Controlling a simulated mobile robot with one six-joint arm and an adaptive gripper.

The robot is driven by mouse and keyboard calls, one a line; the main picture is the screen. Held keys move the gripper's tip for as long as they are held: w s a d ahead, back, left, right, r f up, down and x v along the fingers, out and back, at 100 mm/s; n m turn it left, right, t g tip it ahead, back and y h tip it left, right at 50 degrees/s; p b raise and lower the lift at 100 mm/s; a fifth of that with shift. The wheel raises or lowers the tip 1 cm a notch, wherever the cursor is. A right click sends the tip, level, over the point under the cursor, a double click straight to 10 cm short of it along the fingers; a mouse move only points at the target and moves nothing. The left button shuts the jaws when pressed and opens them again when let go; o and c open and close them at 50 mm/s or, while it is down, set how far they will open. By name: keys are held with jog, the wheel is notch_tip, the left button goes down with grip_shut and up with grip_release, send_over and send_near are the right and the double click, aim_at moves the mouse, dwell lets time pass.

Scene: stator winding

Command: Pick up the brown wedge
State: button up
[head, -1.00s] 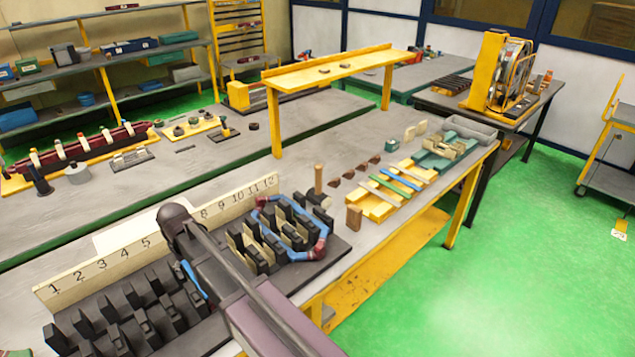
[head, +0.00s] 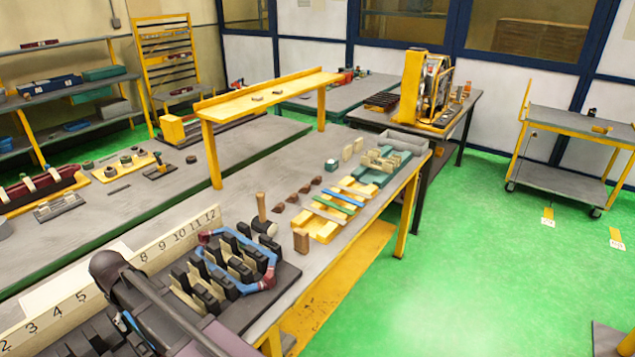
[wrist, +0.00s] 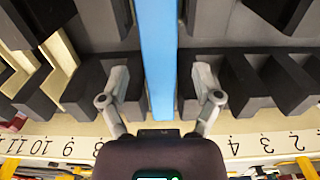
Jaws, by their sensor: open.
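Several small dark brown wedge-shaped pieces (head: 292,198) lie in a row on the grey bench in the head view, left of the yellow fixture. Which one is the brown wedge I cannot tell. None shows clearly in the wrist view. My gripper (wrist: 159,76) is open in the wrist view, its two fingers apart on either side of a blue strip (wrist: 158,40) that runs among dark blocks (wrist: 93,22). It is over the numbered stator rack, well away from the brown pieces. In the head view my arm hides its fingers.
A mallet (head: 262,207) and an upright brown block (head: 301,241) stand between the numbered rack (head: 165,252) and the brown pieces. A yellow fixture (head: 318,229) with coloured strips lies to their right. A raised yellow shelf (head: 270,92) spans the bench behind.

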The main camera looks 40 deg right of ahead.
jog(key=shift+r, duration=0.2)
dwell(0.5)
jog(key=shift+r+p, duration=0.5)
jog(key=shift+p, duration=0.2)
jog(key=shift+r, duration=0.25)
